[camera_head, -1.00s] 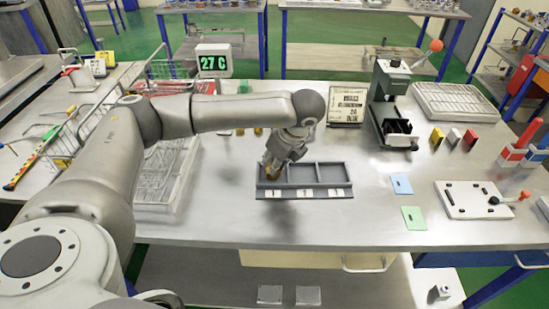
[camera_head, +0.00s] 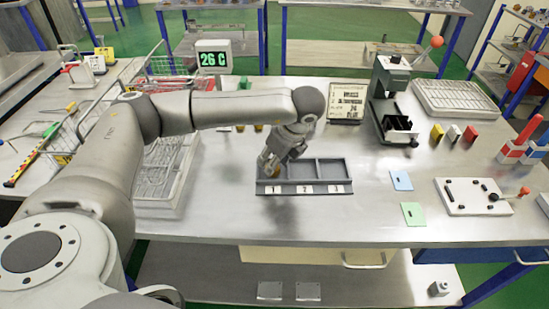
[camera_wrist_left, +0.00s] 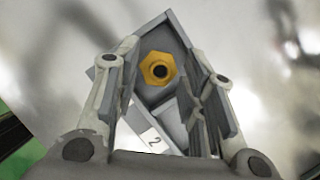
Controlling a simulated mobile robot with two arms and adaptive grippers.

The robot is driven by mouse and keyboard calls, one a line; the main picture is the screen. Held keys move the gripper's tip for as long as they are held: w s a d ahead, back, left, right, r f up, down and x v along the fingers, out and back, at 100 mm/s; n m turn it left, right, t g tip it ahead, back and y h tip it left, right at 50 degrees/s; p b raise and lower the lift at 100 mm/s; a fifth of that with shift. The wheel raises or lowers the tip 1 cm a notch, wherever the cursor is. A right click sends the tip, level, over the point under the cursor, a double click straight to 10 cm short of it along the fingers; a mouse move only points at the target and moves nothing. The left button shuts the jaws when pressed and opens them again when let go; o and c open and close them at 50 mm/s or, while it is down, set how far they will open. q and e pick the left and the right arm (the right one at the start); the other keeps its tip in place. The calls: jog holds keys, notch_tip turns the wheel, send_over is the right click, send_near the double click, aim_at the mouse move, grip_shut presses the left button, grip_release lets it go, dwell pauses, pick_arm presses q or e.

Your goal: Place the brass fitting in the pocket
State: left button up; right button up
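The brass fitting (camera_wrist_left: 158,68) is a yellow hexagonal piece with a dark round hole, standing upright in a grey pocket in the left wrist view. My left gripper (camera_head: 268,163) is just above that pocket. In the left wrist view its fingers (camera_wrist_left: 163,80) are spread to either side of the fitting, with visible gaps. The fingers and wrist hide part of the left pocket in the head view. My right gripper is not in view.
A green press (camera_head: 388,85) stands behind and right of the tray. Blue (camera_head: 401,181) and green (camera_head: 413,214) cards and a white plate with an orange-knobbed lever (camera_head: 475,199) lie to the right. A wire rack (camera_head: 165,175) is on the left. Bench in front of the tray is clear.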

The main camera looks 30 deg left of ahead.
pick_arm(q)
jog(key=b+v, duration=0.1)
jog(key=v, duration=1.1)
